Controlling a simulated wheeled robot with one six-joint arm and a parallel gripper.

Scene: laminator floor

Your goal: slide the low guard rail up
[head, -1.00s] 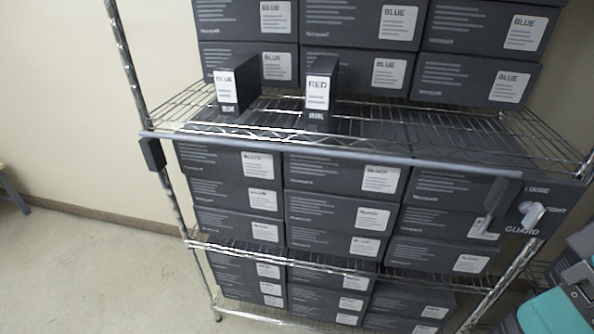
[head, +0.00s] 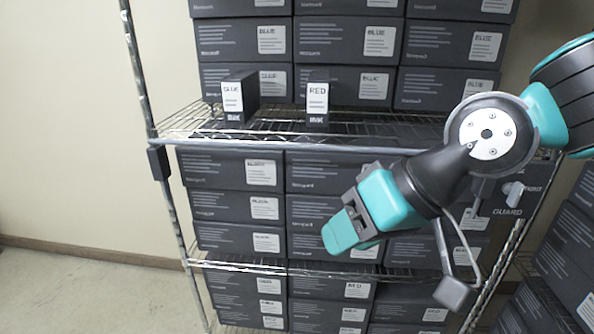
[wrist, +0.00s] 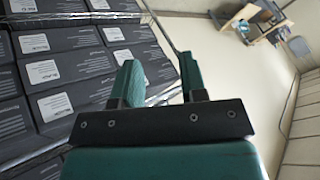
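The low guard rail (head: 250,144) is a thin grey bar across the front of the rack, level with the wire shelf holding two ink boxes. A dark end block (head: 158,161) shows at its left; my arm hides part of its right side. A pale knob (head: 514,191) sits on a dark plate marked GUARD (head: 506,212) at the right post. My gripper (head: 345,232) has teal fingers and is below the rail, in front of the lower boxes. The wrist view shows the fingers apart with nothing between them (wrist: 158,75).
A BLUE ink box (head: 240,97) and a RED ink box (head: 318,98) stand on the shelf behind the rail. Stacked dark boxes (head: 225,208) fill the rack below. Open floor (head: 90,290) lies at the left; more boxes (head: 570,255) stand at the right.

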